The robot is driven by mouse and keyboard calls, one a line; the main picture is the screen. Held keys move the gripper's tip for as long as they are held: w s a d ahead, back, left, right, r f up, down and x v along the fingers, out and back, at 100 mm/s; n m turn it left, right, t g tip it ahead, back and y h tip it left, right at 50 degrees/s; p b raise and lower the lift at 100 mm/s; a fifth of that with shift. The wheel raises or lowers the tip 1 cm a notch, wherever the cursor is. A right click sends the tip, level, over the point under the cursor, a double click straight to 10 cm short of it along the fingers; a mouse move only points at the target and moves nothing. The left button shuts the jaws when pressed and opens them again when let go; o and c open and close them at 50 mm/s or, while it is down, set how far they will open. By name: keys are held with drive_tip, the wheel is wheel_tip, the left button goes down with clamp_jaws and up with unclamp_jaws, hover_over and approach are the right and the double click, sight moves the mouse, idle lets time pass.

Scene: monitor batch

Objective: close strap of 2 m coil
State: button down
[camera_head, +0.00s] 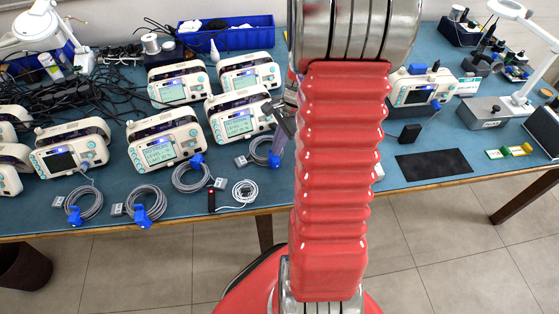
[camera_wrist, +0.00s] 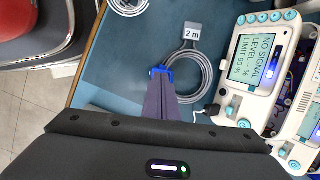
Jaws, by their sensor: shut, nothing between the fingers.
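The 2 m coil (camera_wrist: 208,72) is a grey ring of cable lying flat on the blue table, with a grey "2 m" tag (camera_wrist: 191,34) at its far side. Its blue strap (camera_wrist: 161,71) sits on the left side of the ring. My gripper (camera_wrist: 161,80) is shut and empty, with its purple fingertips right at the strap and hiding part of it. I cannot tell if they touch or whether the strap is closed. In the head view the coil (camera_head: 262,150) lies left of my red arm, with my gripper (camera_head: 277,140) over its right side.
A white coil (camera_head: 245,192) lies in front of the 2 m coil. A monitor (camera_wrist: 262,60) stands close right of it. A black mat (camera_head: 433,165) lies to the right.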

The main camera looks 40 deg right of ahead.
drive_tip(key=shift+w+d+f, duration=0.15)
drive_tip(key=shift+w, duration=0.4)
idle(0.4)
drive_tip(key=shift+w+d+f, duration=0.15)
drive_tip(key=shift+w+f, duration=0.05)
drive_tip(key=shift+w, duration=0.25)
drive_tip(key=shift+w+f, duration=0.1)
drive_tip(key=shift+w+d+f, duration=0.1)
drive_tip(key=shift+w+f, duration=0.1)
drive_tip(key=shift+w, duration=0.05)
idle(0.5)
